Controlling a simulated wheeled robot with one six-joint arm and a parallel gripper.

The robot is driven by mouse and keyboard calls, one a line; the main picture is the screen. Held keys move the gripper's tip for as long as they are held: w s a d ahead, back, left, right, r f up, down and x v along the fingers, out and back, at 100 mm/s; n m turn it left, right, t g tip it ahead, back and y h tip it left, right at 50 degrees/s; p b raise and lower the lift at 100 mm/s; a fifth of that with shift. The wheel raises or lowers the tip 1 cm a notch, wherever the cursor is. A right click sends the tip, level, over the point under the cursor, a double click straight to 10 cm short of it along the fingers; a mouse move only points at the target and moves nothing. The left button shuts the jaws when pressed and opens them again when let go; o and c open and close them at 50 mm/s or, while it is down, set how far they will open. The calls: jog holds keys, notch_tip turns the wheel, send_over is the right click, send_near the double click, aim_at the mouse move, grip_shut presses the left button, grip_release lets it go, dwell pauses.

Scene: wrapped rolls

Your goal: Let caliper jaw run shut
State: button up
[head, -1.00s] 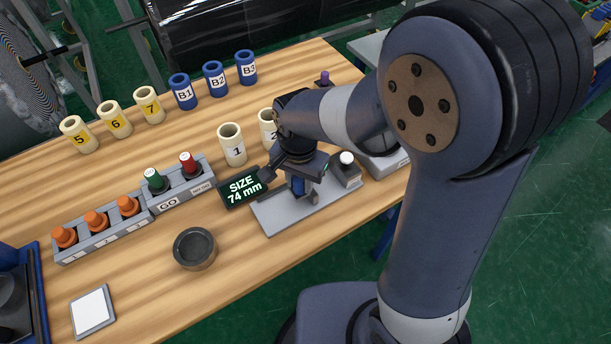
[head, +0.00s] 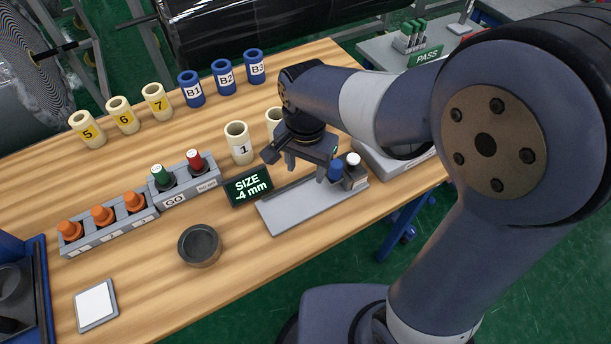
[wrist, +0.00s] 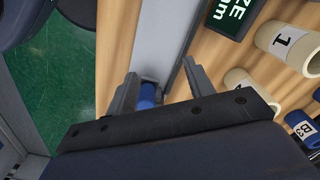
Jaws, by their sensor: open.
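The caliper is a grey flat bed (head: 300,209) near the table's front edge. Its blue jaw (head: 336,172) stands at the right end, close against a block with a white knob (head: 353,160); I cannot tell whether they touch. The display (head: 248,186) reads SIZE -4 mm. My gripper (wrist: 158,80) is open above the bed, with its fingers spread. The blue jaw also shows between the fingers in the wrist view (wrist: 147,93), lower down and apparently not gripped.
Cream sleeve 1 (head: 239,143) stands behind the display, with another partly hidden by my arm. A button box (head: 183,186), orange-capped blocks (head: 102,216) and a dark round bowl (head: 199,246) lie left. Numbered and blue sleeves line the back.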

aim_at(337, 174)
notch_tip(337, 174, up, 6)
jog(key=shift+f, duration=0.25)
notch_tip(337, 174, down, 11)
jog(key=shift+r, duration=0.1)
jog(key=w+d, duration=0.1)
jog(key=d, duration=0.1)
jog(key=shift+w+d, duration=0.3)
jog(key=shift+w, duration=0.1)
jog(key=shift+w+d, duration=0.3)
jog(key=shift+d, duration=0.1)
